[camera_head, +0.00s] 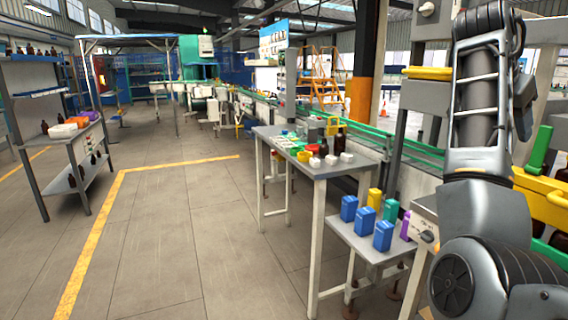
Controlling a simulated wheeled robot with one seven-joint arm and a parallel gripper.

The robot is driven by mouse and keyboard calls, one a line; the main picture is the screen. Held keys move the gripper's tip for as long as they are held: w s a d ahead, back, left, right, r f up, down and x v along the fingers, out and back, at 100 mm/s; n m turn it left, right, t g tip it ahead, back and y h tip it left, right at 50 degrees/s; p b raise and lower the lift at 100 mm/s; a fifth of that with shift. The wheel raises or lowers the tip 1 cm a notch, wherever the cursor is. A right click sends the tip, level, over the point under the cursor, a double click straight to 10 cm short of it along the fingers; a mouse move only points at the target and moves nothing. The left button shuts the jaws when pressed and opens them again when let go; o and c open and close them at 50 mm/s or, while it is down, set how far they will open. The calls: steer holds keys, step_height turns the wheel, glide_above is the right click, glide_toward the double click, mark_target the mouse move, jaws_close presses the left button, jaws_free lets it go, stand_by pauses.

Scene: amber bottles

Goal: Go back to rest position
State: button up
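My arm shows at the right side of the head view, with its upper link raised upright and its lower joint near the bottom right corner. My gripper is not visible in this view, so its fingers and anything in them cannot be seen. Dark amber bottles (324,147) stand on the grey work table (340,172), among small white items. More dark bottles stand on the shelf unit at the left.
A low side table (343,228) right of centre holds several blue (383,236), yellow (374,198), green and purple containers. A shelf unit (36,160) stands at the left. A conveyor line (262,103) runs behind the work table. The tiled floor (170,240) at centre left is clear.

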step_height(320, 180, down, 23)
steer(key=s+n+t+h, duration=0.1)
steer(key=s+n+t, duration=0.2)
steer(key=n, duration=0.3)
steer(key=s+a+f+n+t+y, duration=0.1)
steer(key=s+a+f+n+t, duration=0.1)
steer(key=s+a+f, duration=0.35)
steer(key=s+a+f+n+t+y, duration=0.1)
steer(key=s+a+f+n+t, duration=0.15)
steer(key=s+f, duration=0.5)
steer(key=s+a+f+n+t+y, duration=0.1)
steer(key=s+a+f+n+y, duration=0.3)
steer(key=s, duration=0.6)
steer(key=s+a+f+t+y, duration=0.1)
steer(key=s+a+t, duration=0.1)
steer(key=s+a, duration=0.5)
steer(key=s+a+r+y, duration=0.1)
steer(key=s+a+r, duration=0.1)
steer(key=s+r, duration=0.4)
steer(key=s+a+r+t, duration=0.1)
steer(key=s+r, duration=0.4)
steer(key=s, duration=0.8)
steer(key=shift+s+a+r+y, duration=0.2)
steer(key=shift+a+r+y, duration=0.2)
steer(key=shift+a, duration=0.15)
